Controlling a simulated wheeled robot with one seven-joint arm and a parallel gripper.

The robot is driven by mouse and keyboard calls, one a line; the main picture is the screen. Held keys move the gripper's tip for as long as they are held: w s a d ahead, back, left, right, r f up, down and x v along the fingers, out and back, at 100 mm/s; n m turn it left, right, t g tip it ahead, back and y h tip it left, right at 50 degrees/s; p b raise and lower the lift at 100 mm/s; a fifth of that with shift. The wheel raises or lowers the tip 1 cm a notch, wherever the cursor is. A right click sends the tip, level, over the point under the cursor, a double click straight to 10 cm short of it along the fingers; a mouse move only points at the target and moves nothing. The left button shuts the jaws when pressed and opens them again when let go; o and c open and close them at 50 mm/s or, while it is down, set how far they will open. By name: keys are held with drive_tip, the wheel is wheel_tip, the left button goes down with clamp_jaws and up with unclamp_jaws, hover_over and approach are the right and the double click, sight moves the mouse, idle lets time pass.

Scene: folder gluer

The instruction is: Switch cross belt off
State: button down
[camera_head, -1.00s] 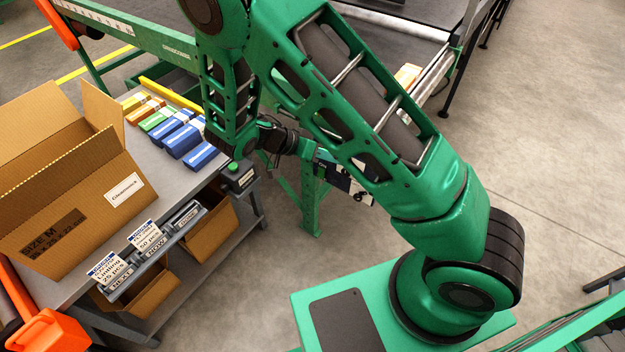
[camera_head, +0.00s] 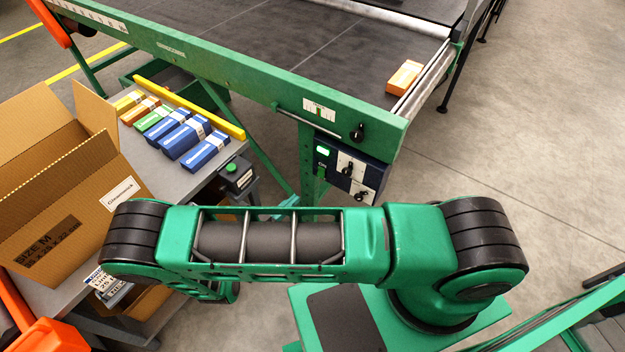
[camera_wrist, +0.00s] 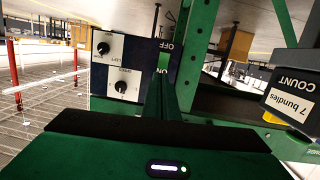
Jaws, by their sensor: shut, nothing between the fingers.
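A dark blue control box (camera_head: 340,170) hangs under the conveyor's near corner in the head view. My gripper (camera_wrist: 164,80) is shut and empty, in front of the box's right part. Contact cannot be told. In the head view my arm hides the gripper.
The cross belt (camera_head: 270,50) carries an orange carton (camera_head: 405,77) near its end. Floor at right is clear.

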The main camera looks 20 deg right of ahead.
sight(320, 175)
drive_tip(key=shift+s+a+f+t, duration=0.2)
drive_tip(key=shift+a+f+t, duration=0.15)
drive_tip(key=shift+f+t, duration=0.25)
drive_tip(key=shift+a, duration=0.1)
drive_tip(key=x, duration=1.4)
drive_tip(key=shift+f, duration=0.2)
